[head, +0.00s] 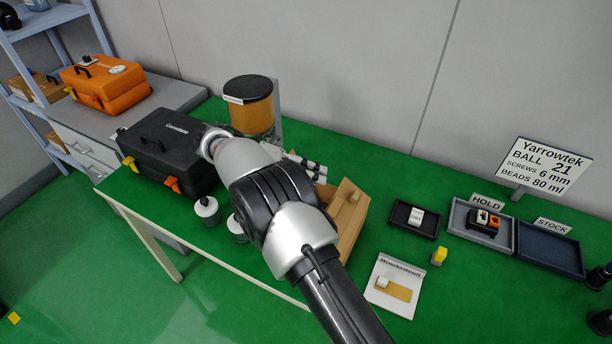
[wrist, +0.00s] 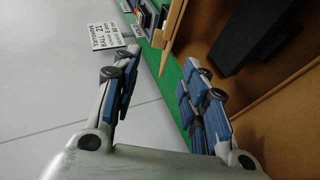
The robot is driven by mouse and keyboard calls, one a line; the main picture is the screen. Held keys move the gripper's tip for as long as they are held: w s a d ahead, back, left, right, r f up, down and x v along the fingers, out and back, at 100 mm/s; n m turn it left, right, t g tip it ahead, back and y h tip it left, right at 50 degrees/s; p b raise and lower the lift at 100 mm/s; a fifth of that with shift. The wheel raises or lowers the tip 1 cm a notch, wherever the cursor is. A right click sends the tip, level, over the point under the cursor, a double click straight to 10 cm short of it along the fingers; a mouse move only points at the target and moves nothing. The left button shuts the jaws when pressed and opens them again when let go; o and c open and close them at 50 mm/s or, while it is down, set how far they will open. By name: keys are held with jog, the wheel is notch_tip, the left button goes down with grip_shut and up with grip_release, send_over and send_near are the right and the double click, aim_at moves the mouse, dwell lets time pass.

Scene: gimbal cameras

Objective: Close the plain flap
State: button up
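A cardboard box (head: 349,228) stands on the green table, partly hidden behind my arm in the head view. In the wrist view its brown inside (wrist: 275,115) fills the right, with a dark object (wrist: 245,35) within. A plain brown panel (wrist: 173,40), apparently a raised flap, shows nearly edge-on at top centre. I cannot tell whether it is the plain flap. My gripper (wrist: 160,78) is open and empty. The panel's lower tip appears in the gap between the fingers; contact cannot be told. In the head view the fingers (head: 314,168) are mostly hidden by my arm.
A black case (head: 170,150) and an amber-filled hopper (head: 251,108) stand left of my arm. Trays (head: 482,225), a yellow block (head: 439,256) and a white card (head: 393,287) lie right of the box.

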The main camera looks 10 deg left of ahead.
aim_at(364, 210)
jog(key=shift+a+r, duration=0.3)
jog(key=shift+a, duration=0.3)
jog(key=shift+c, duration=0.4)
